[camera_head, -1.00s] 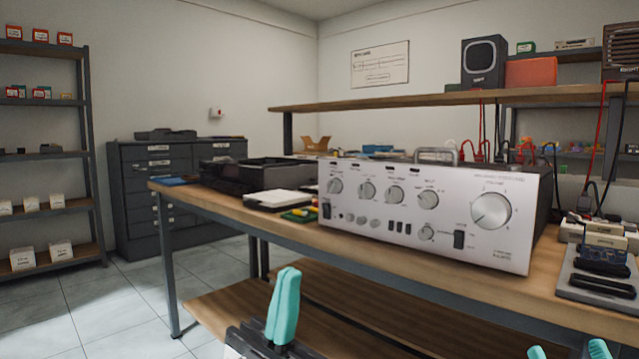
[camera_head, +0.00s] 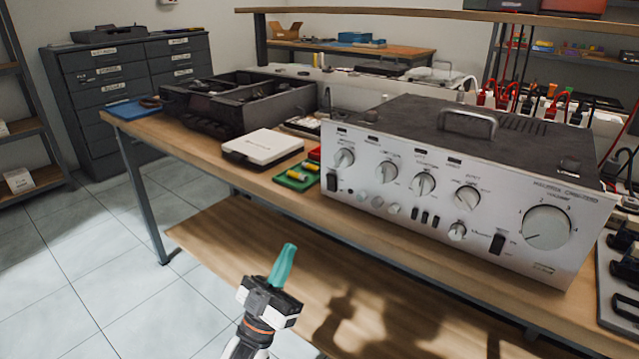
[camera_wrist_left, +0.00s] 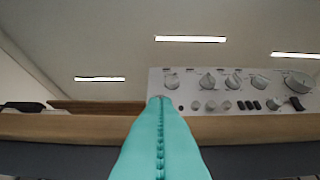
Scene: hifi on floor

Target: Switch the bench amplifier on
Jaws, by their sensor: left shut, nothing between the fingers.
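The bench amplifier (camera_head: 440,185) stands on the wooden bench, its silver front panel facing me. The panel carries a large knob (camera_head: 545,228) at the right, several smaller knobs and black rocker switches, one at the far left (camera_head: 332,181) and one near the right (camera_head: 497,243). The amplifier front also shows in the left wrist view (camera_wrist_left: 235,92). My left gripper (camera_head: 285,265) is shut and empty, its teal fingers together, in front of the bench and apart from the amplifier. Its closed fingers fill the lower middle of the left wrist view (camera_wrist_left: 160,145). My right gripper is not in view.
Left of the amplifier on the bench (camera_head: 210,150) are a white box (camera_head: 262,147), a green tray with batteries (camera_head: 297,177) and a black organiser (camera_head: 235,103). A dark device (camera_head: 620,285) lies at the right. A lower shelf (camera_head: 250,255) runs under the bench.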

